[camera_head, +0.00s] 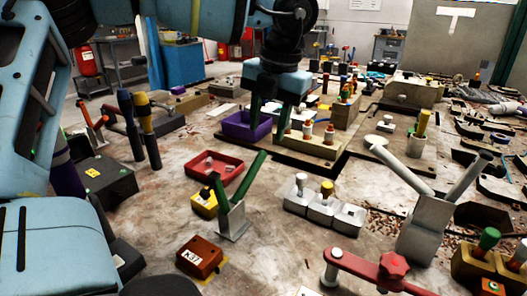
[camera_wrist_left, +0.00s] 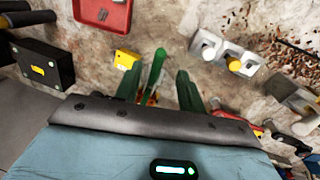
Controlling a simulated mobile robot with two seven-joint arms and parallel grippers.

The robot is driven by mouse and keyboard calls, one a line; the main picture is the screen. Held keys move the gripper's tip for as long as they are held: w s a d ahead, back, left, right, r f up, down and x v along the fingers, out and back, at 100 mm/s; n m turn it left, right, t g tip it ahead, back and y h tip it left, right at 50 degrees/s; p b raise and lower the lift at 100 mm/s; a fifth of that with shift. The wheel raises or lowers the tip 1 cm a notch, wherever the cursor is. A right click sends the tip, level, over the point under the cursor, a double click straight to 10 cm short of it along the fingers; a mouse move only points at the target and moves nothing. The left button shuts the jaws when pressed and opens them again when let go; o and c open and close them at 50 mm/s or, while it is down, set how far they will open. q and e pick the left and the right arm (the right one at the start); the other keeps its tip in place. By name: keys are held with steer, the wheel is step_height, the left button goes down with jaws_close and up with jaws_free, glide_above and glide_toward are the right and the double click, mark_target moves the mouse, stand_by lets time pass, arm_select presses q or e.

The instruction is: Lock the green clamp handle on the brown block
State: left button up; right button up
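A clamp with two green handles (camera_head: 250,172) in a V stands on a grey metal bracket (camera_head: 233,222) in the middle of the head view. A small brown block (camera_head: 198,256) with a white label lies in front of it to the left. My left gripper (camera_head: 269,118) is open and empty, pointing down, higher in the picture than the clamp and apart from it. In the left wrist view one green handle (camera_wrist_left: 155,70) shows between the spread fingers (camera_wrist_left: 160,90); its lower part is hard to make out. My right gripper is not in view.
A red tray (camera_head: 213,170) and a yellow block (camera_head: 204,204) stand beside the clamp. Grey blocks with knobs (camera_head: 322,205) are to its right. A grey clamp with long levers (camera_head: 428,225) and a red lever (camera_head: 365,268) stand at front right.

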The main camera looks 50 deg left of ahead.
mark_target(262, 155)
arm_select(q)
steer(key=shift+s+a+f, duration=0.1)
steer(key=shift+a+f, duration=0.1)
steer(key=shift+f, duration=1.1)
steer(key=shift+s+a+f, duration=0.1)
steer(key=shift+a+f, duration=0.1)
steer(key=shift+f, duration=1.05)
steer(key=shift+s+a+f, duration=0.1)
steer(key=shift+a+f, duration=0.1)
steer(key=shift+f, duration=1.1)
jaws_close()
